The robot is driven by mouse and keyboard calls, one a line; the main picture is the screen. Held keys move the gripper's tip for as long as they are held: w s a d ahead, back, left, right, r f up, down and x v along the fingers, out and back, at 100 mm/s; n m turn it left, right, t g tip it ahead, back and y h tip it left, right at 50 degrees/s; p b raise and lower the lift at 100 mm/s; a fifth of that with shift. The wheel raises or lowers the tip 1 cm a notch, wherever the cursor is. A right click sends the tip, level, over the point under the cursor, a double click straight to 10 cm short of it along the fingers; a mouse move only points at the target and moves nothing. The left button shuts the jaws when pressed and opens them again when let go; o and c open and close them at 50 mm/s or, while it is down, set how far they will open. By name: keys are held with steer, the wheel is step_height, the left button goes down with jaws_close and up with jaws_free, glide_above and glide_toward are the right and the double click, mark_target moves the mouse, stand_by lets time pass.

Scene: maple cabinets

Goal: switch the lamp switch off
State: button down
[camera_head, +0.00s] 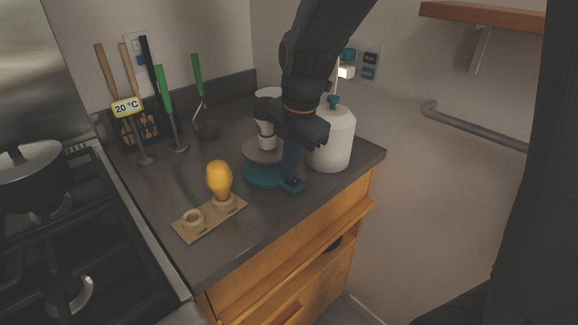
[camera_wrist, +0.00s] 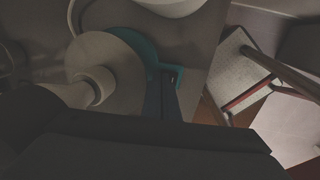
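The lamp stands near the counter's right front. It has a round teal base (camera_head: 262,175), a grey disc above it and a pale upright post (camera_head: 267,135); my arm hides part of its top. A small tab with a dark switch (camera_head: 294,186) juts from the base's right front. My gripper (camera_head: 291,178) points down with its dark blue fingers together, its tips at this tab. In the wrist view, the fingers (camera_wrist: 161,95) reach the teal tab (camera_wrist: 165,69), with the dark switch (camera_wrist: 174,80) by their tips. Contact and the switch's position are unclear.
A white canister (camera_head: 333,145) stands close right of my gripper. An orange bulb-shaped object (camera_head: 219,178) sits on a wooden holder (camera_head: 190,232) at front left. Utensils (camera_head: 165,100) stand at the back left, beside the stove (camera_head: 65,240). The counter's front edge is near.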

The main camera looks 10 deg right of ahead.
steer(key=shift+s+d+f, duration=0.1)
steer(key=shift+s, duration=0.05)
steer(key=shift+s+d+p, duration=0.4)
steer(key=shift+s, duration=0.15)
steer(key=shift+r+p, duration=0.35)
steer(key=shift+r, duration=0.25)
step_height(320, 180, up, 13)
steer(key=s+d+p, duration=0.1)
steer(key=shift+s, duration=0.4)
steer(key=shift+d+f, duration=0.1)
